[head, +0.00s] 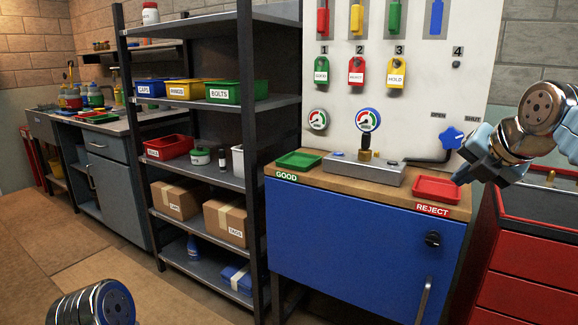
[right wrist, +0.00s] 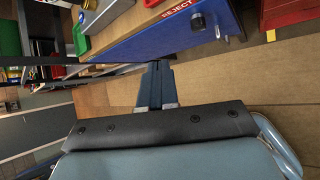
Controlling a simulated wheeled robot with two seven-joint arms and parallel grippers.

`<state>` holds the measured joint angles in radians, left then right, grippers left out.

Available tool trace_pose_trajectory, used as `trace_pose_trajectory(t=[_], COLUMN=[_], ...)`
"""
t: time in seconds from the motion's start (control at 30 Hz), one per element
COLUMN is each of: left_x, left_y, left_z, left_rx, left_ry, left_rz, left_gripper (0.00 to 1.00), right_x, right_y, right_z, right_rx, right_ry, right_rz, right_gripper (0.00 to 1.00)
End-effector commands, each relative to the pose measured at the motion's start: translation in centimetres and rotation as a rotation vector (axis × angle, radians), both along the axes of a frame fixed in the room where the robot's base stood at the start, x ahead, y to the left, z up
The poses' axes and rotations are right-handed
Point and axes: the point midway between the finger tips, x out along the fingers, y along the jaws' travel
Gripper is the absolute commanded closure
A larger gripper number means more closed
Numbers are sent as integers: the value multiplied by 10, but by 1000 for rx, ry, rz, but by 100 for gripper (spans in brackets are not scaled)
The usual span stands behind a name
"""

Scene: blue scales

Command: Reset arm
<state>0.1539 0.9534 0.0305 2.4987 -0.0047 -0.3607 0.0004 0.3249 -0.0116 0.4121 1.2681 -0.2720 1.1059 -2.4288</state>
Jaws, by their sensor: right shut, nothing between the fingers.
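My right arm reaches in from the right edge of the head view. Its gripper (head: 459,178) is above the right end of the blue cabinet, beside the red REJECT tray (head: 436,188), and looks apart from it. In the right wrist view the two dark fingers (right wrist: 157,72) are together with nothing between them. A metal link of my left arm (head: 92,305) shows at the lower left of the head view. My left gripper is out of view.
The blue cabinet (head: 350,240) has a wooden top with a green GOOD tray (head: 298,160) and a gauge stand (head: 362,170). A wall panel (head: 420,100) with tags and a blue star knob (head: 452,138) is behind. A red drawer unit (head: 530,260) is at right, a dark shelf rack (head: 255,200) at left.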

Motion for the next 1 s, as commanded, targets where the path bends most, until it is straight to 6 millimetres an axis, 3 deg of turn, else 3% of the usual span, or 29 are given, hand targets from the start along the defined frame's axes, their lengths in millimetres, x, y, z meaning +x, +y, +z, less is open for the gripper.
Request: trace_pose_trajectory(t=[0.33,0.57,0.67,0.77,0.8,0.87,1.0], left_x=[1,1,1,1,1,1,1], left_y=[0,0,0,0,0,0,0], left_z=[0,0,-1,-1,-1,-1,0], left_rx=[0,0,0,0,0,0,0], left_ry=[-1,-1,-1,-1,-1,-1,-1], left_rz=[0,0,0,0,0,0,0], left_gripper=[6,6,6,6,6,6,6], right_x=[36,67,78,82,80,73,32], right_y=[15,39,55,80,92,110,152], right_z=[-64,-145,-196,-267,-300,-350,-459], right_rx=[165,366,483,630,696,795,991], right_ry=[72,170,236,335,384,458,631], right_rz=[-95,-232,-327,-468,-542,-668,-1005], right_gripper=[100,100,100,100,100,100,100])
